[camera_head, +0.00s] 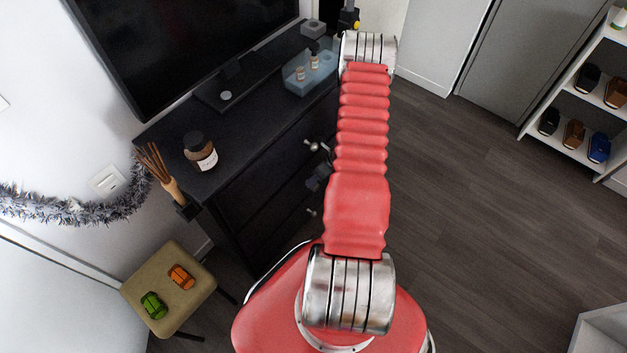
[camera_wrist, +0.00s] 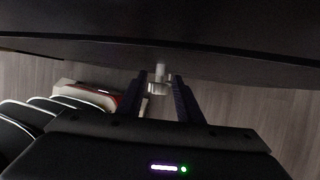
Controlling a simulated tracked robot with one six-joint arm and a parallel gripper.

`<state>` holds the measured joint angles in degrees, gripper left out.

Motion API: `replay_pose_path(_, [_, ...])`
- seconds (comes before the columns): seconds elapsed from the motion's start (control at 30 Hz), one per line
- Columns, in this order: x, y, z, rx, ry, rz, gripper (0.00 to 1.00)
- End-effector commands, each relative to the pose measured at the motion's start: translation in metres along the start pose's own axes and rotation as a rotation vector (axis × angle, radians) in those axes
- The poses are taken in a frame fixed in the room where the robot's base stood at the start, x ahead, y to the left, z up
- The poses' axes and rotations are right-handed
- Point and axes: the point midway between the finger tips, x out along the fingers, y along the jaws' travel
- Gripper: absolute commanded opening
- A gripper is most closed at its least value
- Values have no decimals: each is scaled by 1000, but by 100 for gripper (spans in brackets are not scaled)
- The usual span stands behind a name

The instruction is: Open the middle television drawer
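The black television dresser (camera_head: 262,190) stands under the television, its drawer fronts facing my arm. One round metal knob (camera_head: 310,145) shows high on its front and another (camera_head: 311,212) lower down. My gripper (camera_head: 318,178) is small and dark at the front between these knobs, partly hidden by my red arm. In the wrist view, my gripper's two dark fingers (camera_wrist: 160,80) stand apart on either side of a pale metal knob (camera_wrist: 159,87). I cannot tell whether they touch it. The middle drawer's front is mostly hidden, and no clear opening shows.
A television (camera_head: 175,45), a brown jar (camera_head: 200,150) and a bluish tray (camera_head: 309,70) stand on the dresser. A reed diffuser (camera_head: 172,188) is at its left end, near a stool (camera_head: 170,292). Open floor (camera_head: 480,200) lies to the right, before a white shelf (camera_head: 560,145).

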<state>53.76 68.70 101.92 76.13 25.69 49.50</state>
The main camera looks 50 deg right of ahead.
Motion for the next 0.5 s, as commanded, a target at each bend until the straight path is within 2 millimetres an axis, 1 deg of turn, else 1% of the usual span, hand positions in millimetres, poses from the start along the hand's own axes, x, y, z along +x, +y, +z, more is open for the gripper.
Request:
replay_pose_path(0.03, [6,0,0,0,0,1,33])
replay_pose_path(0.1, [12,0,0,0,1,1,33])
replay_pose_path(0.2, [18,0,0,0,1,0,33])
replay_pose_path(0.5, [20,0,0,0,0,-1,33])
